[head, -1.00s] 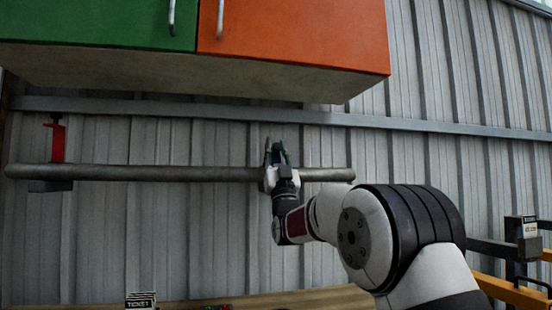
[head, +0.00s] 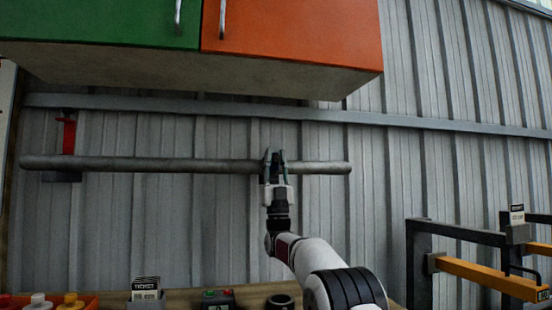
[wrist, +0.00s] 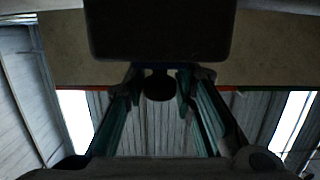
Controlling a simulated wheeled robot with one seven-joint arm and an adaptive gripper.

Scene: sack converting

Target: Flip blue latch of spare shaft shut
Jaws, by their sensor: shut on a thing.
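The long grey shaft (head: 140,165) lies level along the corrugated wall under the cabinet. My gripper (head: 274,155) points up at the right part of the shaft, its fingers overlapping the shaft in the head view. In the wrist view my two teal-edged fingers (wrist: 160,100) stand on either side of a small dark knob-like piece (wrist: 159,85), which they seem to hold. It hangs by a large black block (wrist: 160,30). I see no blue latch clearly; my fingers may cover it. A red latch (head: 68,136) stands upright at the shaft's left bracket (head: 62,177).
A green and orange cabinet (head: 290,30) hangs above the shaft. Below are a bench edge (head: 250,292), a ticket holder (head: 146,289) and a small box with buttons (head: 217,300). A black frame with yellow arms (head: 490,278) stands at right.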

